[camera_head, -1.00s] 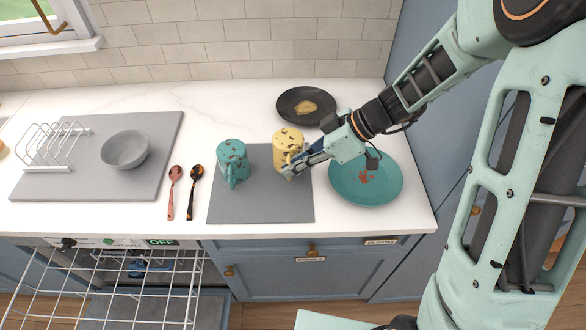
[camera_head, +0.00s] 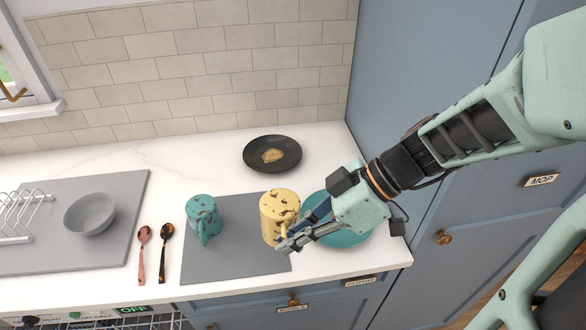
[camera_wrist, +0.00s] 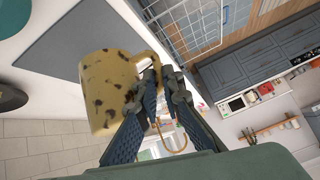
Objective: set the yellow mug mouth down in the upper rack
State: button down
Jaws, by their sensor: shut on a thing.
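The yellow mug (camera_head: 279,218) with brown spots is at the right part of the grey mat (camera_head: 225,262). Its spotted, closed-looking end faces up in the head view. My gripper (camera_head: 284,243) comes from the right and is shut on the mug's handle side; in the wrist view the fingers (camera_wrist: 160,88) close at the handle of the mug (camera_wrist: 108,90). I cannot tell whether the mug touches the mat. The wire rack of the dishwasher (camera_head: 150,322) shows only as a sliver at the bottom edge.
A teal mug (camera_head: 203,220) stands left of the yellow one. A teal plate (camera_head: 342,238) lies partly behind my gripper, and a dark plate with food (camera_head: 272,153) is behind. Two spoons (camera_head: 163,250), a grey bowl (camera_head: 90,214) and a white dish rack (camera_head: 22,215) are left.

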notch_tip(320, 180, up, 8)
jog(key=p, duration=0.3)
jog(key=shift+p, duration=0.35)
notch_tip(320, 180, down, 9)
jog(key=b, duration=0.5)
jog(key=w+a+f+p, duration=0.1)
jog(key=w+a+f, duration=0.1)
jog(key=w, duration=0.4)
jog(key=shift+a+f, duration=0.25)
jog(key=shift+a, duration=0.65)
